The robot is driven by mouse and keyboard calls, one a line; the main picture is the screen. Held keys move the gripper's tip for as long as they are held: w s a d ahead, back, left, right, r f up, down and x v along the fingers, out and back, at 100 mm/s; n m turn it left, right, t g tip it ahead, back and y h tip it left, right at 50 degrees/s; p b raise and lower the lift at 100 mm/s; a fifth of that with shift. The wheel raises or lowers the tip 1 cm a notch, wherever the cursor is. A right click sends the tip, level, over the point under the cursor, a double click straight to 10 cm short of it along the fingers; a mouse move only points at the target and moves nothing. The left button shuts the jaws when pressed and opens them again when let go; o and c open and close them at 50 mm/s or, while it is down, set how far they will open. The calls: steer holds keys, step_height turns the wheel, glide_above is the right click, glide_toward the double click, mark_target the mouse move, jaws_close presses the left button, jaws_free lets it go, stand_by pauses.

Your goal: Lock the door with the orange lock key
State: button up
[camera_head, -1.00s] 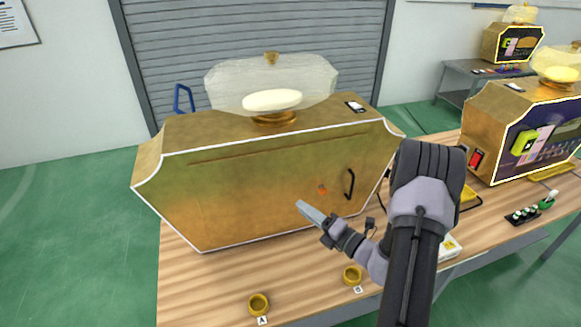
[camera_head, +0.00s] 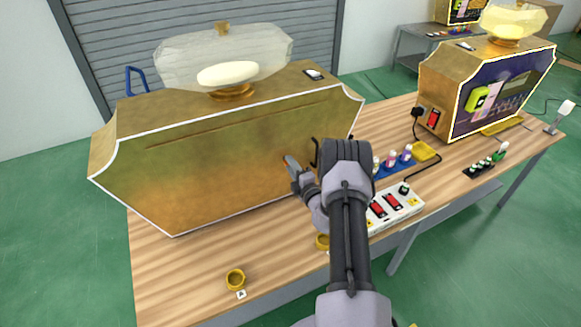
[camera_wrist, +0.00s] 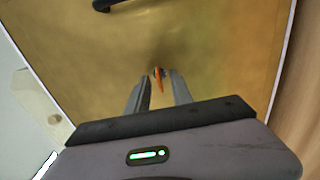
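The orange lock key (camera_wrist: 159,78) sits on the brass-coloured door (camera_wrist: 205,45) of the large machine. In the wrist view it points toward me, between the tips of my gripper (camera_wrist: 158,84). The two fingers are apart, with a gap visible on each side of the key. In the head view my gripper (camera_head: 291,163) is close to the door (camera_head: 215,155), just left of the black door handle (camera_head: 316,152), and mostly hides the key. The handle also shows in the wrist view (camera_wrist: 108,4). The door looks closed.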

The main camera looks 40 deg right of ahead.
steer(key=shift+w, duration=0.3)
jaws_close()
